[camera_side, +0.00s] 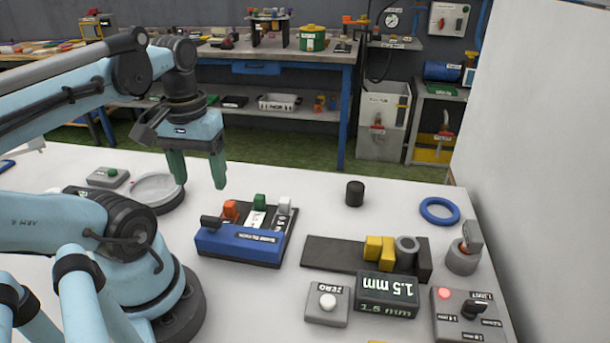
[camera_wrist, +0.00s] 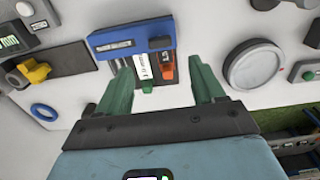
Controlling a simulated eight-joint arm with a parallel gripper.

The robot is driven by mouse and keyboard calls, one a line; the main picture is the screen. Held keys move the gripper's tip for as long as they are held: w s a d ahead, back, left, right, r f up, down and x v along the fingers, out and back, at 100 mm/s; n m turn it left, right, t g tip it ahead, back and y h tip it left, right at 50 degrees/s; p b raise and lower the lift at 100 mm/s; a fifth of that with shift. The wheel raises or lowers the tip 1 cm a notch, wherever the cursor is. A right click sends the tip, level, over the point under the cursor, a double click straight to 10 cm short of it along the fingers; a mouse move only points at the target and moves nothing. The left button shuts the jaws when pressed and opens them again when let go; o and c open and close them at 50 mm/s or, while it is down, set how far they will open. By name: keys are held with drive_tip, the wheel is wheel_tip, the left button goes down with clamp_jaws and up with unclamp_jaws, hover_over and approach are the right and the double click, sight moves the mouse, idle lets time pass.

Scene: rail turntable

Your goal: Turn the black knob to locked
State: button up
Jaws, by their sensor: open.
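A grey box at the lower right of the side view carries a black knob (camera_side: 472,307) with a pointer shape, a lit red button and several small white labels. The labels are too small to read, so I cannot tell which one the knob points to. I do not make out this box in the wrist view. My gripper (camera_side: 199,180) is open and empty, pointing down above the table, well to the left of the box. In the wrist view its green fingers (camera_wrist: 160,68) stand apart, over the blue block's coloured tabs.
A blue block (camera_side: 236,246) with a black handle and orange, green and white tabs lies below my gripper. A 1.5 mm display (camera_side: 387,294), a white-button box (camera_side: 327,304), a dark rail (camera_side: 330,253) with yellow pieces, a black cylinder (camera_side: 354,193) and blue ring (camera_side: 439,210) stand rightward.

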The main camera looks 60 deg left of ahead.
drive_tip(key=shift+r, duration=1.45)
drive_tip(key=w+d+f+m+t, duration=0.2)
drive_tip(key=w+d+m+t, duration=0.1)
drive_tip(key=w, duration=0.4)
drive_tip(key=w+d+f+m+t, duration=0.3)
drive_tip(key=w+d+m, duration=0.3)
drive_tip(key=w, duration=0.2)
drive_tip(key=shift+t, duration=0.6)
